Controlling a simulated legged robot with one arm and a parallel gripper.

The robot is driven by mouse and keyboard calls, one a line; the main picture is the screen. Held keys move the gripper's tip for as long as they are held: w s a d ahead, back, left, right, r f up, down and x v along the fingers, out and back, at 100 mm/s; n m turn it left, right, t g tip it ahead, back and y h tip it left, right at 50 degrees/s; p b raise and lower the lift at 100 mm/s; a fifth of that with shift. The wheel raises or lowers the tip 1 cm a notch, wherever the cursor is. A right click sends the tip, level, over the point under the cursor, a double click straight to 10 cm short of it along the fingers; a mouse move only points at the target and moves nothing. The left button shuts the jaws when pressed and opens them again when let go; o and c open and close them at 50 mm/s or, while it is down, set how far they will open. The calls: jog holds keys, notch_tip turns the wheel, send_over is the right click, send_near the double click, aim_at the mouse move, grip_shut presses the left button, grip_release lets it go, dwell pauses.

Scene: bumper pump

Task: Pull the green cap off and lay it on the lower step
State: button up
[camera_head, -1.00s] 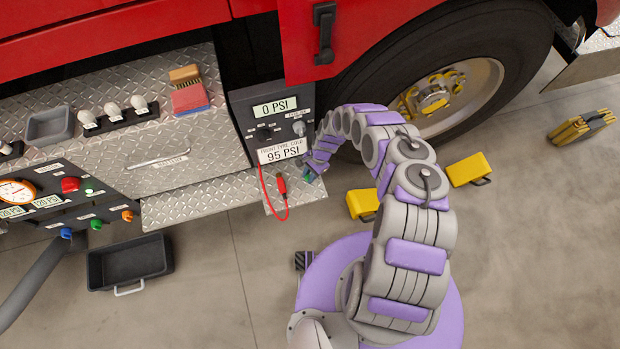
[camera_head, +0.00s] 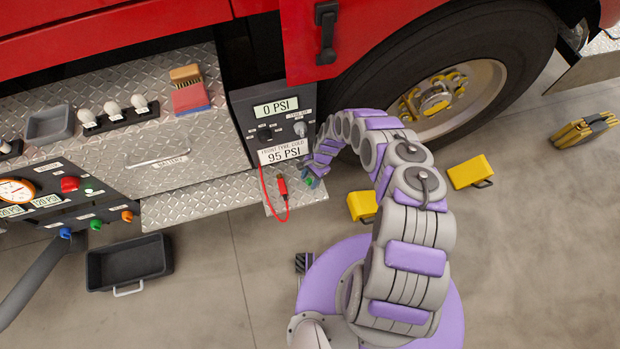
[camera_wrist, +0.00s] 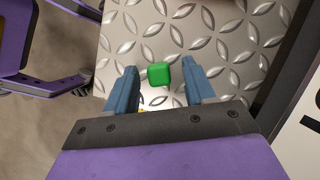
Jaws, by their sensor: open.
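The green cap (camera_wrist: 159,75) is a small rounded block resting on the diamond-plate lower step (camera_wrist: 225,35). In the wrist view my gripper (camera_wrist: 160,80) is open, with one blue finger on each side of the cap. There is a visible gap between the cap and each finger. The cap is off any fitting and nothing is held.
A red lead (camera_head: 282,188) hangs over the step left of my gripper. The pressure panel (camera_head: 275,125) stands behind. The wheel (camera_head: 440,95) and yellow chocks (camera_head: 362,205) are to the right. A black tray (camera_head: 130,262) lies on the floor at left.

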jog(key=p+v, duration=0.4)
jog(key=v, duration=1.3)
jog(key=shift+w+d+r, duration=0.1)
jog(key=shift+d, duration=0.05)
